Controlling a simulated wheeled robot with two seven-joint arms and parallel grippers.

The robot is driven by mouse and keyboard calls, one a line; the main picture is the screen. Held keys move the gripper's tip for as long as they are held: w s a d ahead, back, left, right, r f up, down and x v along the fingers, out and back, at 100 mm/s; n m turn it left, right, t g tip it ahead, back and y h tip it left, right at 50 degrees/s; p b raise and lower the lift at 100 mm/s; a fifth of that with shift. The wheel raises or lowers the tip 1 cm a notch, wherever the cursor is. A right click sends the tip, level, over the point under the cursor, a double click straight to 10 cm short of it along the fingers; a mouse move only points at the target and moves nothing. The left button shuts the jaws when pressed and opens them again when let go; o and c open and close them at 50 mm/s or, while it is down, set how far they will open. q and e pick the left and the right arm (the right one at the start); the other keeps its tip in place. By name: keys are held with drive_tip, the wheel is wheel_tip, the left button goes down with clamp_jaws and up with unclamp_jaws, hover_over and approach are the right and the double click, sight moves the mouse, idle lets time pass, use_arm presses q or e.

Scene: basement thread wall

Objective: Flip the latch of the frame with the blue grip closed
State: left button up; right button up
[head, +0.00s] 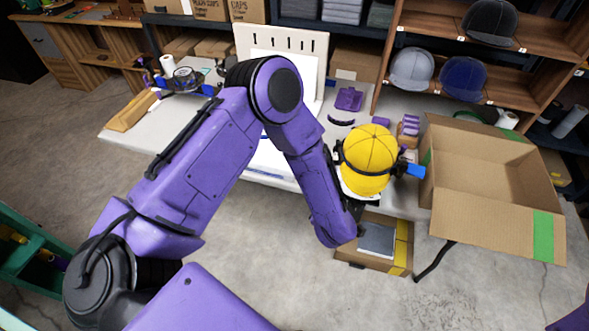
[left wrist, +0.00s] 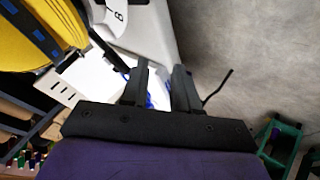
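A yellow cap (head: 369,150) sits on a hooping frame with a dark band at the table's right part. A blue grip (head: 413,171) sticks out to its right. I cannot make out the latch or its position. My left arm reaches over the table, and its forearm ends just left of and below the cap; its gripper is mostly hidden in the head view. In the left wrist view the left gripper (left wrist: 162,88) is open and empty, its two dark fingers apart. The yellow cap (left wrist: 35,38) with a dark, blue-marked band shows beside it. My right gripper is out of view.
An open cardboard box (head: 490,185) stands right of the cap. A smaller box (head: 378,243) is below it on the floor. A white slotted panel (head: 310,45) stands at the back, and shelves with caps (head: 463,78) are behind. Another device with blue parts (head: 185,77) is at left.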

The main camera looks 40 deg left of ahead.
use_arm(q)
drive_tip(key=s+a+f+m+g+h+b, duration=0.1)
drive_tip(key=s+a+f+m+b, duration=0.1)
drive_tip(key=s+f+m, duration=0.3)
drive_tip(key=s+a+f, duration=0.1)
drive_tip(key=s+f, duration=0.2)
drive_tip(key=s, duration=0.2)
drive_tip(key=shift+a+f+m+h, duration=0.15)
drive_tip(key=shift+a+m+h, duration=0.1)
drive_tip(key=shift+m+h, duration=0.05)
drive_tip(key=s+a+f+m+g, duration=0.1)
drive_tip(key=s+a+m, duration=0.1)
drive_tip(key=s, duration=0.6)
drive_tip(key=s+a+f+m+g, duration=0.1)
drive_tip(key=s+a, duration=0.3)
drive_tip(key=s, duration=0.5)
drive_tip(key=shift+s+a+m+g+h, duration=0.2)
drive_tip(key=shift+m+g+h, duration=0.1)
drive_tip(key=shift+m+g, duration=0.5)
drive_tip(key=shift+f, duration=0.1)
